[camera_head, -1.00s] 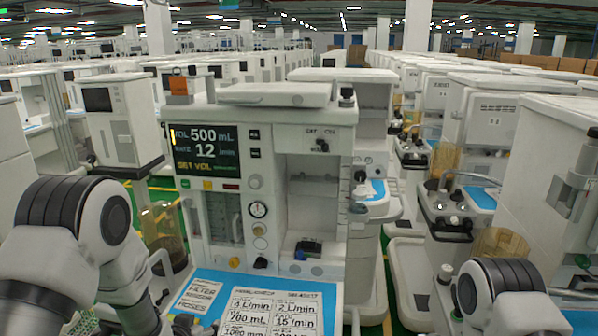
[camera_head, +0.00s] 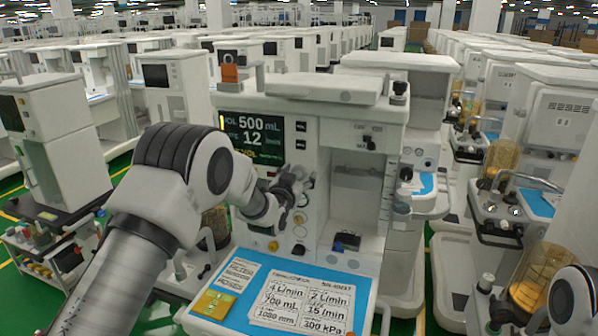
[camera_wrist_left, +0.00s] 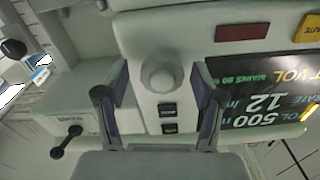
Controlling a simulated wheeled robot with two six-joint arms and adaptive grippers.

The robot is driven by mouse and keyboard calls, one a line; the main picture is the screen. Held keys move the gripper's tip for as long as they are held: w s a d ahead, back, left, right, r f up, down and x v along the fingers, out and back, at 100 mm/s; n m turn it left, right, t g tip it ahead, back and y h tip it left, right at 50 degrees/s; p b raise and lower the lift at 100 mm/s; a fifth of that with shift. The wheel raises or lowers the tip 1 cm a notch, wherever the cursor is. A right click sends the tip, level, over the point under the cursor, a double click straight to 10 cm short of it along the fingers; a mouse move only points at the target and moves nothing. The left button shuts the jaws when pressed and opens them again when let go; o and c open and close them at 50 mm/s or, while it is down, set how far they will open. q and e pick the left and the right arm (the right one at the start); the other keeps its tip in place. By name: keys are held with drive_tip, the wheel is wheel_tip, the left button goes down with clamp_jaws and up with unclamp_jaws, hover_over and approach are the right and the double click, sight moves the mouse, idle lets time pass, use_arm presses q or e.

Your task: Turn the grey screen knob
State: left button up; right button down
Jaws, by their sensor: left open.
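The grey screen knob (camera_wrist_left: 161,73) is a round knob on the white front panel, beside two small dark buttons and the screen. My left gripper (camera_wrist_left: 161,80) is open in the left wrist view, with one finger on each side of the knob and gaps between. In the head view my left gripper (camera_head: 300,184) is at the panel just right of and below the screen (camera_head: 252,137), and it largely hides the knob. The screen reads 500 mL and 12. My right gripper is out of view.
A blue work surface (camera_head: 236,255) with printed cards and a yellow item (camera_head: 214,304) lies below the panel. Smaller dials (camera_head: 299,219) sit under the gripper. An open bay (camera_head: 352,205) is to the right. Other carts stand close around.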

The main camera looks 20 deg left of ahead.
use_arm(q)
drive_tip(key=shift+s+a, duration=0.1)
drive_tip(key=shift+s, duration=0.05)
drive_tip(key=shift+c, duration=0.9)
drive_tip(key=c, duration=1)
drive_tip(key=shift+o, duration=0.2)
